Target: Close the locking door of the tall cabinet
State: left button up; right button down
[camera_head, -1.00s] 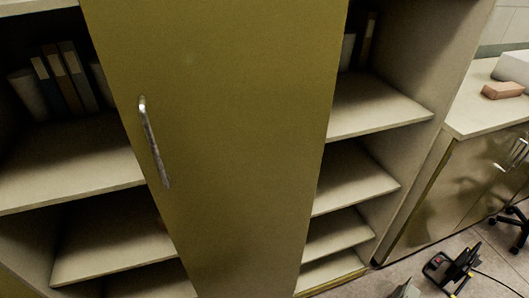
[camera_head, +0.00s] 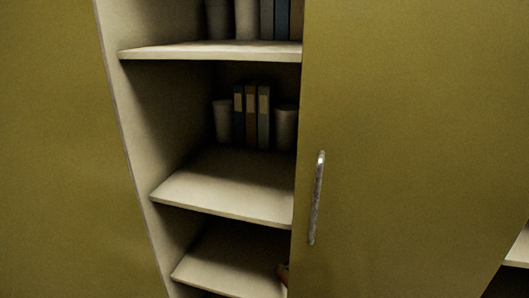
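The tall cabinet (camera_head: 180,188) stands before me with shelves showing in its open part. A yellow-olive door (camera_head: 400,130) with an upright metal handle (camera_head: 317,198) fills much of the right side. The handle is near the door's left edge. The door covers the right part of the shelves, and some shelf shows past its lower right edge. Another yellow-olive panel (camera_head: 50,150) fills the left side. Neither of my grippers is in view. I cannot tell how far the door stands from the cabinet front.
Binders (camera_head: 252,116) and pale cylindrical containers (camera_head: 222,120) stand on the middle shelf, with more on the upper shelf (camera_head: 210,50). A small brownish thing shows at the door's lower left edge and is too small to tell.

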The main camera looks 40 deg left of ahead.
aim_at(72, 225)
jog(key=k+j, duration=0.2)
jog(key=j, duration=0.15)
jog(key=k+j, duration=0.2)
jog(key=j, duration=0.15)
jog(key=k+j, duration=0.2)
jog(key=j, duration=0.15)
jog(key=k+j, duration=0.15)
jog(key=j, duration=0.2)
jog(key=k+j+u, duration=0.1)
jog(key=j, duration=0.25)
jog(key=k+j, duration=0.5)
jog(key=j, duration=0.2)
jog(key=k+j, duration=0.15)
jog(key=j, duration=0.25)
